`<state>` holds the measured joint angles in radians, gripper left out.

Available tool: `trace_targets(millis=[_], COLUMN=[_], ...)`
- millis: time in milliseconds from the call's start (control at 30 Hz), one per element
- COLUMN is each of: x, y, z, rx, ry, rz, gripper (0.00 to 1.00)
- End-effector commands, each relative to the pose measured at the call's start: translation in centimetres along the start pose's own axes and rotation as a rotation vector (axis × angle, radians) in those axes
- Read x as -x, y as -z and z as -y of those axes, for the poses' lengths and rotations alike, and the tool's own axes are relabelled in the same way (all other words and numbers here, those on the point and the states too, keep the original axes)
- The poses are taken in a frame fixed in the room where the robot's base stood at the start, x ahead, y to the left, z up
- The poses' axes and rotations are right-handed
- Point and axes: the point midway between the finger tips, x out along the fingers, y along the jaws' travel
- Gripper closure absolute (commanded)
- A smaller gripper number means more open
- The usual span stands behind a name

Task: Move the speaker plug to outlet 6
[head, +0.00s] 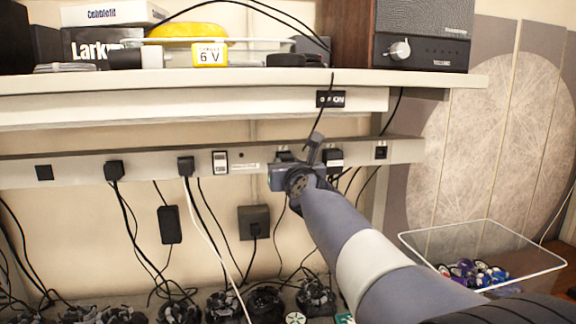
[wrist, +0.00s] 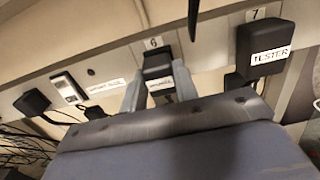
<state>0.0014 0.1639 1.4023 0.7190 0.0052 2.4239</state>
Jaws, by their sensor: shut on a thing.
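My gripper (head: 297,176) is at the outlet strip on the wall. In the wrist view my gripper (wrist: 158,88) has one finger on each side of a black plug (wrist: 157,66), shut on it. This plug, which I take as the speaker plug, sits right under the number 6 label (wrist: 154,43), at outlet 6. Its white label is too small to read surely. I cannot tell whether it is fully seated. In the head view my gripper mostly hides it. The speaker (head: 425,35) stands on the shelf at upper right.
The tester plug (wrist: 262,50) is at outlet 7, close right of my gripper. A rocker switch (wrist: 68,86) and another black plug (wrist: 32,102) are to the left. A dark cable (wrist: 193,14) hangs close by. The shelf (head: 200,82) overhangs the strip (head: 65,170).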

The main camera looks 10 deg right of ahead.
Motion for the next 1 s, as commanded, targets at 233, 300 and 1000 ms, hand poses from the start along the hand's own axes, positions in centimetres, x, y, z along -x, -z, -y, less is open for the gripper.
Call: trace_targets(millis=[233,300,1000], x=[-0.05,-0.07,-0.86], y=[-0.03,-0.02,-0.01], z=[0.0,0.0,0.01], rx=[0.0,0.0,0.0], ry=[0.0,0.0,0.0], rz=[0.0,0.0,0.0], gripper=[0.91,0.91,0.91])
